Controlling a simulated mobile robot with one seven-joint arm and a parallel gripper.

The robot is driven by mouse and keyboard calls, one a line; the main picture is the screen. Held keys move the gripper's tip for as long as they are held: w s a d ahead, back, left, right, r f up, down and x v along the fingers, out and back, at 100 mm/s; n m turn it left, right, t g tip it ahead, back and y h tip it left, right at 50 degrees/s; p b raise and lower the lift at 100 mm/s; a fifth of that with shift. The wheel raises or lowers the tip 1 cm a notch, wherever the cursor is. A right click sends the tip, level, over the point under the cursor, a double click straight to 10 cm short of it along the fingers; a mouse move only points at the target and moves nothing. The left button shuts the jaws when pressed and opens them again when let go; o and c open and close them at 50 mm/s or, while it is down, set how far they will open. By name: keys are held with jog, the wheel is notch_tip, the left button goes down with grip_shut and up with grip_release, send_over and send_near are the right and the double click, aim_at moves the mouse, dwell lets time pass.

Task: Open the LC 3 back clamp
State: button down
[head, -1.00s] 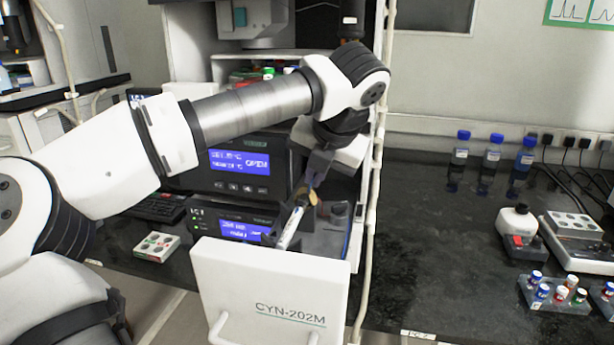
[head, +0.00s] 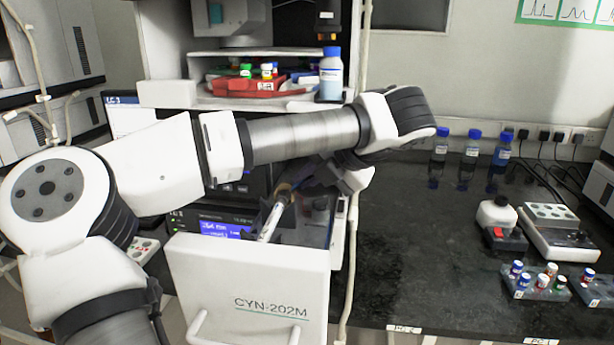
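The LC 3 stack has an open drawer with a white front marked CYN-202M (head: 250,290). A slim silver-white column (head: 271,222) lies tilted inside it, with a tan piece at its upper end. Dark parts beside the column may be the clamps; they are too small and shadowed to tell open from shut. My gripper (head: 298,184) is low over the back of the drawer, by the column's upper end. My wrist partly hides it, and I cannot tell whether its fingers touch anything. A screen marked LC 3 (head: 128,112) stands behind my arm.
A shelf above holds a red tray (head: 250,86) with vials and a blue-capped bottle (head: 330,75). A pale tube (head: 353,200) runs down right of the drawer. The dark bench (head: 420,255) is clear in its middle, with bottles, devices and a vial rack at right.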

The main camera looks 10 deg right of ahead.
jog(key=c, duration=1.6)
grip_release()
jog(key=p+v, duration=0.3)
jog(key=v, duration=0.1)
jog(key=shift+d+r+p, duration=0.1)
jog(key=shift+r+p, duration=0.3)
jog(key=shift+r, duration=0.05)
jog(key=shift+s+f+p+v, duration=0.1)
jog(key=shift+f+p+v, duration=0.05)
jog(key=shift+p+v, duration=2.65)
jog(key=shift+s+f+p+v, duration=0.1)
jog(key=shift+p+v, duration=1.65)
jog(key=shift+p, duration=2)
jog(key=shift+s+d+f, duration=0.1)
